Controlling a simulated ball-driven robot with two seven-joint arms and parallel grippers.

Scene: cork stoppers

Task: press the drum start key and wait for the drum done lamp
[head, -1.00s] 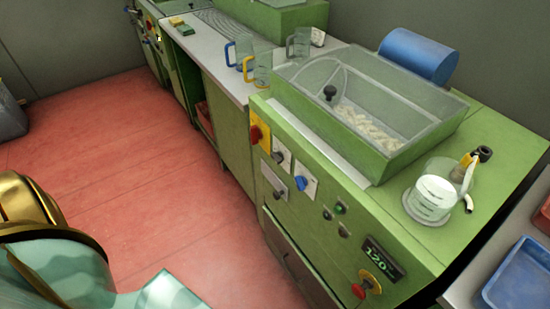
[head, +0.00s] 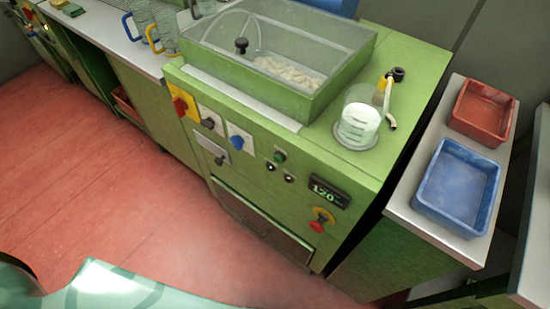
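The green drum machine (head: 355,168) stands in the middle of the head view, with pale corks (head: 288,70) behind its clear cover. Its sloping front carries a small green key or lamp (head: 279,157); I cannot tell which. Two small dark round fittings (head: 289,179) sit below it, and none is plainly lit. No label reads as drum start or drum done. A display (head: 328,192) shows 120 in green. Neither of my grippers is in view, and nothing is seen touching the panel.
A red-on-yellow switch (head: 181,103), a blue knob (head: 237,142) and a red mushroom button (head: 318,225) share the front. A glass vessel (head: 358,125) stands on top. Blue (head: 455,187) and red (head: 482,112) trays lie right. The red floor (head: 110,185) at left is clear.

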